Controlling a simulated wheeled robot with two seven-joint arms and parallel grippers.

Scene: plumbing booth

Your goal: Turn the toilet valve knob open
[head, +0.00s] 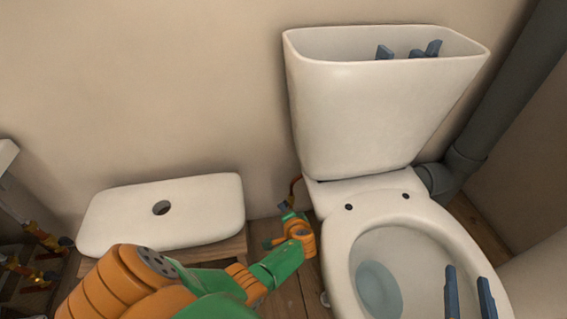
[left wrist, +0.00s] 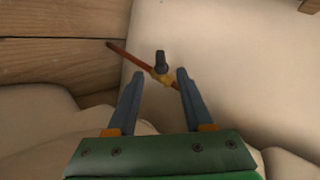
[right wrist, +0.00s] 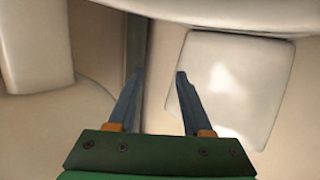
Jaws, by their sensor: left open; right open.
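The toilet valve knob (left wrist: 161,61) is a small dark handle on a brass fitting (left wrist: 159,77) with a thin copper pipe (left wrist: 130,57), in the left wrist view. My left gripper (left wrist: 159,73) is open, with the knob showing between and slightly beyond its fingertips; I cannot tell whether they touch it. In the head view my left arm reaches down beside the toilet and its wrist hides the knob; a bit of the pipe (head: 293,185) shows above it. My right gripper (head: 467,272) is open and empty over the toilet bowl.
The toilet (head: 345,235) has an open tank (head: 375,110) with blue parts (head: 425,49) inside. A white lid (head: 205,205) lies on a wooden stand left of my left wrist. A grey drainpipe (head: 500,95) runs at right. Brass fittings (head: 40,240) stand at far left.

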